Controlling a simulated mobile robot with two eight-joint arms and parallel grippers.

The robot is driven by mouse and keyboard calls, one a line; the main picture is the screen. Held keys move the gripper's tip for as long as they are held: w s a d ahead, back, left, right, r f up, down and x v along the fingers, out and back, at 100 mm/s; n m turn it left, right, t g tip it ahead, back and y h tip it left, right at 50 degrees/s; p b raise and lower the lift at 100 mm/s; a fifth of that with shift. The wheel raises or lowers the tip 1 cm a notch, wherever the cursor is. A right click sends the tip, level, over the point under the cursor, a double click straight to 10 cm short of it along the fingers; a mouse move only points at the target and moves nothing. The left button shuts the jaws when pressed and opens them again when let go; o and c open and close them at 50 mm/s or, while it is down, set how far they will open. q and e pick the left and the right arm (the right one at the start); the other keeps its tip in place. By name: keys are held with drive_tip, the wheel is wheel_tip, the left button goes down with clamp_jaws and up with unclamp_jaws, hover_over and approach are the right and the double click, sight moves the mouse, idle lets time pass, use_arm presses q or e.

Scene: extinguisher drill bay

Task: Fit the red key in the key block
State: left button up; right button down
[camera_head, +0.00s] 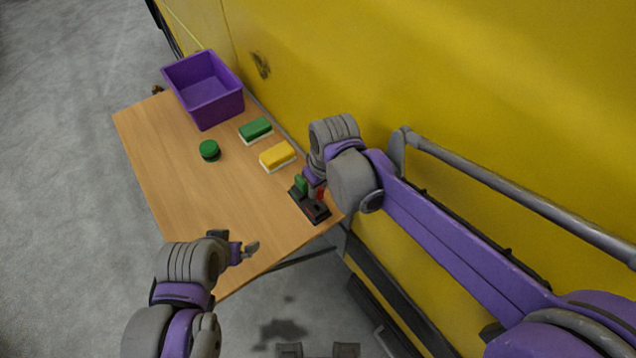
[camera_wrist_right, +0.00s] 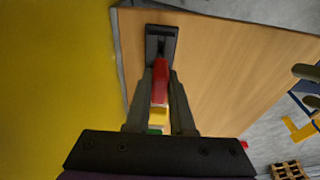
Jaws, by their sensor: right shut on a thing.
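The red key (camera_head: 320,194) is between the fingers of my right gripper (camera_head: 316,190), which is shut on it. In the right wrist view the red key (camera_wrist_right: 160,80) stands between both fingers, over the dark key block (camera_wrist_right: 161,38). The key block (camera_head: 316,213) lies near the table's right edge by the wall. A green piece (camera_head: 301,184) stands at its far left end. Whether the red key touches the block is hidden. My left gripper (camera_head: 244,252) is open and empty above the table's front edge.
On the wooden table (camera_head: 200,205) are a yellow sponge-like block (camera_head: 277,156), a green one (camera_head: 255,129), a green round piece (camera_head: 209,150) and a purple bin (camera_head: 206,92) at the back. A yellow wall (camera_head: 470,80) runs along the right. The table's left middle is clear.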

drive_tip(key=shift+s+f, duration=0.1)
drive_tip(key=shift+f, duration=0.7)
drive_tip(key=shift+f+b, duration=0.15)
drive_tip(key=shift+b, duration=0.15)
use_arm(q)
drive_tip(key=shift+s+f, duration=0.35)
drive_tip(key=shift+f, duration=0.4)
drive_tip(key=shift+f, duration=0.2)
use_arm(e)
drive_tip(key=shift+f, duration=0.1)
use_arm(q)
drive_tip(key=shift+s+f+b, duration=0.3)
drive_tip(key=shift+f+b, duration=0.4)
drive_tip(key=shift+f, duration=0.1)
drive_tip(key=shift+s+f+b, duration=0.25)
drive_tip(key=shift+f+b, duration=0.4)
drive_tip(key=shift+f, duration=0.15)
use_arm(e)
drive_tip(key=shift+f, duration=1.95)
